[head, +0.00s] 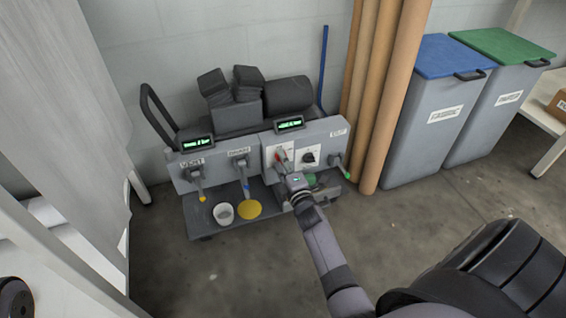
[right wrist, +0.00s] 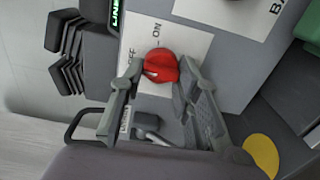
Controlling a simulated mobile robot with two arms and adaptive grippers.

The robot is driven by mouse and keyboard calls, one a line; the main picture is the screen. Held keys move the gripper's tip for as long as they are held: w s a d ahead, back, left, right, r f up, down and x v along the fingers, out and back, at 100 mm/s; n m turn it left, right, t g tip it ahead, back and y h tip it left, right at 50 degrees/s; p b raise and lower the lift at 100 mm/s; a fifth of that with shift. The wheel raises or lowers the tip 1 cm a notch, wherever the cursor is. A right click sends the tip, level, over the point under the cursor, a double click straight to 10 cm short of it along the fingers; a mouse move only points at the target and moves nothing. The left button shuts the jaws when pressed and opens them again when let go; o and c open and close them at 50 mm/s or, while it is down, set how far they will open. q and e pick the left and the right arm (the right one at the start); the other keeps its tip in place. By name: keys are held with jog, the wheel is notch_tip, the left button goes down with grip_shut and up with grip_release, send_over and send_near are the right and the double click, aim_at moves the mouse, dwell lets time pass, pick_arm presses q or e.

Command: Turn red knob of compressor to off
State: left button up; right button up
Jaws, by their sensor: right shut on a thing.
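The compressor (head: 325,132) is a grey panelled unit on a low cart against the wall. Its red knob (head: 281,156) sits on a white plate on the panel front. In the right wrist view the red knob (right wrist: 162,65) shows close up, with ON and partly hidden OFF lettering on the plate (right wrist: 184,44). A pale mark shows on the knob's lower left; I cannot tell which setting it points to. My right gripper (head: 286,171) reaches the panel from below. Its fingers (right wrist: 157,80) are on both sides of the knob, shut on it.
A second, black knob (head: 309,157) is just right of the red one. Cardboard tubes (head: 383,95) and bins (head: 436,112) stand right. Floor in front is clear.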

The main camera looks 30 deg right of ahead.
jog(key=o, duration=1.2)
jog(key=shift+c, duration=0.2)
jog(key=shift+s, duration=0.1)
jog(key=v, duration=1.1)
jog(key=shift+s, duration=0.4)
jog(key=shift+f, duration=0.1)
